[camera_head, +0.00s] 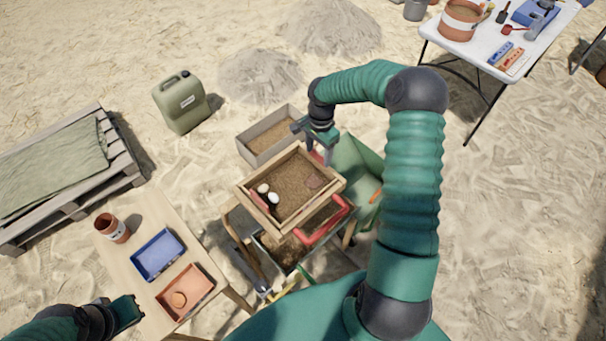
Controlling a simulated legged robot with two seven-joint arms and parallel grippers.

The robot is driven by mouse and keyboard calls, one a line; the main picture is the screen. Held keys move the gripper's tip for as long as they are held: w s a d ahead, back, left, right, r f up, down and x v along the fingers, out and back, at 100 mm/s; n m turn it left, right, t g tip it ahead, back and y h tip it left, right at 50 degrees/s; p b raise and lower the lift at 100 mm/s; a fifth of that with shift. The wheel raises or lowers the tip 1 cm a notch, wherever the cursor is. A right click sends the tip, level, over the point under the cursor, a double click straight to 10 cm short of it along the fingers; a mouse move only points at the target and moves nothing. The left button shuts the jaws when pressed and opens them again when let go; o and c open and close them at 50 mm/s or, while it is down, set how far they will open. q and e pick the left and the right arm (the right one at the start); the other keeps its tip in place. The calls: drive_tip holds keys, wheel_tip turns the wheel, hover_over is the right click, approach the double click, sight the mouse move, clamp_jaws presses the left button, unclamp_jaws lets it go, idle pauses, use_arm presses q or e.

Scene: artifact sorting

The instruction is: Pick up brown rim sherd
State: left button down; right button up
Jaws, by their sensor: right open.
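A wooden-framed sieve (245,192) of brown soil holds small finds. A reddish-brown piece (314,181) lies at its right side, and a narrow reddish piece (262,202) lies near its left wall. I cannot tell which is the brown rim sherd. My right gripper (325,154) is open above the sieve's far right corner, apart from both pieces. My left gripper (131,313) is at the lower left beside the small table; its jaws are unclear.
Two pale stones (268,193) lie in the sieve. A wooden table (142,207) at left bears a blue tray (157,255), an orange tray (205,282) with a round piece, and a terracotta pot (112,228). A wheelbarrow with red handles (325,226) stands below the sieve.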

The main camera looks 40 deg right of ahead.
drive_tip(key=p, duration=0.2)
hover_over(314, 182)
wheel_tip(314, 182, down, 8)
drive_tip(key=shift+r, duration=0.1)
drive_tip(key=f+p, duration=0.1)
drive_tip(key=f, duration=0.2)
drive_tip(key=f+p, duration=0.1)
drive_tip(key=f, duration=0.1)
drive_tip(key=shift+d+f, duration=0.2)
drive_tip(key=shift+f, duration=0.5)
drive_tip(key=shift+w+a, duration=0.1)
drive_tip(key=shift+a, duration=0.3)
drive_tip(key=c, duration=0.9)
drive_tip(key=shift+c, duration=0.9)
use_arm(q)
drive_tip(key=v, duration=0.4)
drive_tip(key=shift+w+a+r, duration=0.25)
drive_tip(key=shift+a+r, duration=0.1)
use_arm(e)
drive_tip(key=shift+d, duration=0.25)
